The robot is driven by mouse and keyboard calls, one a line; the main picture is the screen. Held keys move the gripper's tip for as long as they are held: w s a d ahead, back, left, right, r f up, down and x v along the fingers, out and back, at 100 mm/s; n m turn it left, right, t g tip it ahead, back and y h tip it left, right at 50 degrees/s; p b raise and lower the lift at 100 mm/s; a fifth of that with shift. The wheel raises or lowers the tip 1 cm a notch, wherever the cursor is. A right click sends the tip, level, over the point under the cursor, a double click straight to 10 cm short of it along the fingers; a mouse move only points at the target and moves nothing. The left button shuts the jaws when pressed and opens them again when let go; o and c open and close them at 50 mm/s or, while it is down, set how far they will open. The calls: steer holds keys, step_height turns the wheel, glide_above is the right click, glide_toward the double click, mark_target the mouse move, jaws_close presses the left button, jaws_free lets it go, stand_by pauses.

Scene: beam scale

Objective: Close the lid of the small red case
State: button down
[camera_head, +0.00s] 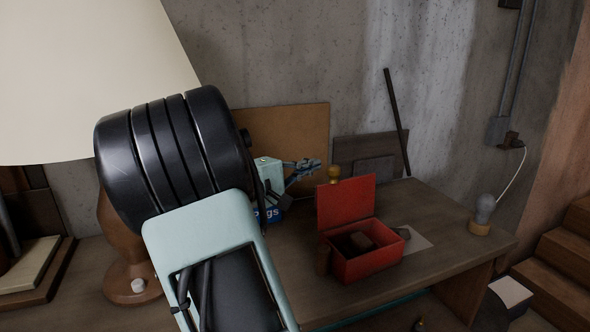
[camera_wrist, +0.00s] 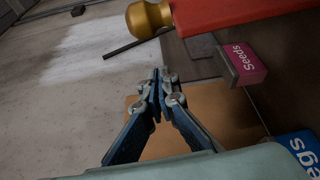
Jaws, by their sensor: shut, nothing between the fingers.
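The small red case (camera_head: 368,264) stands on the wooden desk with its lid (camera_head: 346,203) raised, roughly upright. A brown block (camera_head: 360,241) lies inside the case. A brass knob (camera_head: 334,172) shows at the top edge of the lid; I cannot tell from this view whether it is attached. In the wrist view the red lid (camera_wrist: 240,14) runs along the top, with the brass knob (camera_wrist: 149,18) beside its end. My gripper (camera_head: 316,164) is shut and empty, left of the lid's top and apart from it. Its closed fingertips (camera_wrist: 158,76) show in the wrist view.
A pink "Seeds" box (camera_wrist: 243,64) and a blue lettered box (camera_wrist: 301,152) stand near my gripper. A bulb on a wooden base (camera_head: 481,222) is at the desk's right. A lamp (camera_head: 80,80) is at left.

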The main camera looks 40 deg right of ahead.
steer(key=s, duration=0.3)
steer(key=shift+s+a+r+p, duration=0.2)
steer(key=shift+s+a+p, duration=0.1)
steer(key=shift+s+p, duration=0.1)
steer(key=shift+f+b, duration=0.1)
steer(key=shift+b, duration=0.45)
